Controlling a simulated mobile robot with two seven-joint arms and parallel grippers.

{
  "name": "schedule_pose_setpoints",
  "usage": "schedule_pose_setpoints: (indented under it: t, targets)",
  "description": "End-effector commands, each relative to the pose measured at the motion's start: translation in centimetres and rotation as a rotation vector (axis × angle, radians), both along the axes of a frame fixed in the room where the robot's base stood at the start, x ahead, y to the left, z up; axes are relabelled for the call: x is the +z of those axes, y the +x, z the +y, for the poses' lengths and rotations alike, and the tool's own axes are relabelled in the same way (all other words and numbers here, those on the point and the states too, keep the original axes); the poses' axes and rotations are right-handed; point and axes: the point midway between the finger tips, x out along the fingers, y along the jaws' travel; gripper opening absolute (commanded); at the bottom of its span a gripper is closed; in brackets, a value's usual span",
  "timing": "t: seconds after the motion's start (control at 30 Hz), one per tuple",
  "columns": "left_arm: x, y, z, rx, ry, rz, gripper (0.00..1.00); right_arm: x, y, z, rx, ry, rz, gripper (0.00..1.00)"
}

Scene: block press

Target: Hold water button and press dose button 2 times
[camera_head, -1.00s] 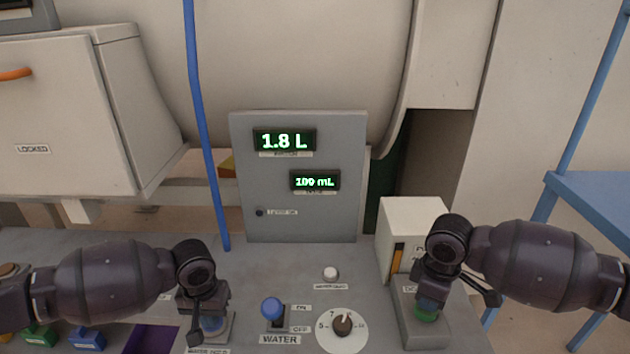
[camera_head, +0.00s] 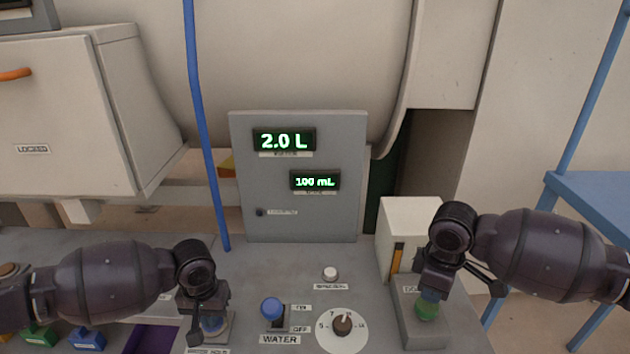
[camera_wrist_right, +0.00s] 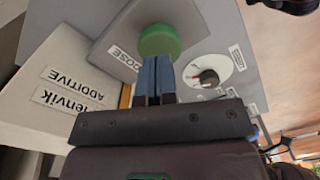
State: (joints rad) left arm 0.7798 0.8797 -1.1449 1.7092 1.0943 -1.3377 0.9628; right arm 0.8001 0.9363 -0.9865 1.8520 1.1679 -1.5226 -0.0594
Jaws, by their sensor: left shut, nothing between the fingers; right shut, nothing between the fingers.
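The dose button (camera_head: 427,307) is a green round button on a grey box. My right gripper (camera_head: 431,287) is shut with its fingertips just above it. The right wrist view shows the green button (camera_wrist_right: 159,41) right at the blue fingertips (camera_wrist_right: 154,62); contact cannot be told. The upper display (camera_head: 284,140) reads 2.0 L and the lower one (camera_head: 315,181) 100 mL.
A blue-knobbed water switch (camera_head: 273,309), a dial (camera_head: 342,326) and a small white button (camera_head: 330,273) lie between my grippers. A white additive box (camera_head: 411,222) stands behind the dose button. A blue hose (camera_head: 203,125) rises behind my left gripper.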

Motion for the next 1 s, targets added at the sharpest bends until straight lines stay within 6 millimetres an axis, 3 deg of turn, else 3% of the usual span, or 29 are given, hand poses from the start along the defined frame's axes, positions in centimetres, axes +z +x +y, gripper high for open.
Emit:
schedule_pose_setpoints:
  t: [0.7,1.0]
  targets:
    - [-0.1,-0.1,0.0,0.000,0.001,0.002,0.00,4.5,0.0,0.0,0.001,0.000,-0.001,0.00]
    - [-0.1,-0.1,0.0,0.000,0.001,0.002,0.00,4.8,0.0,0.0,0.000,0.000,0.000,0.00]
